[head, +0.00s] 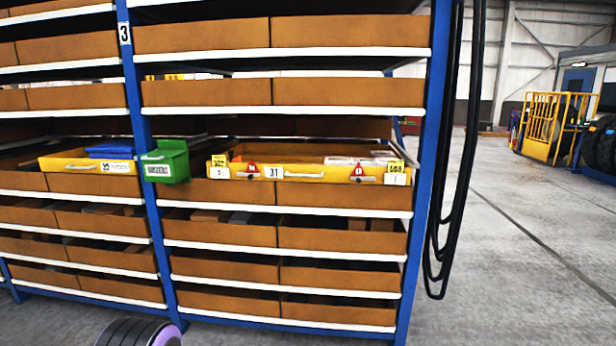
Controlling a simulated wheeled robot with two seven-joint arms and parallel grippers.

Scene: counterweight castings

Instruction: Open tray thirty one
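Tray thirty one (325,173) is a wide yellow tray in the right bay of the blue rack, at about mid-height. Its front carries a white label "31", a pale handle near the middle, red warning triangles and yellow tags at both ends. Its inside shows over the front edge, with brown and whitish items in it. I cannot tell how far it sits out of the rack. Neither of my grippers shows in the head view.
A green bin (166,163) hangs by the upright left of the tray. Another yellow tray (75,165) with blue contents is farther left. Black hoses (466,130) hang at the rack's right end. A yellow railing cart (553,125) stands far right; the floor between is clear.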

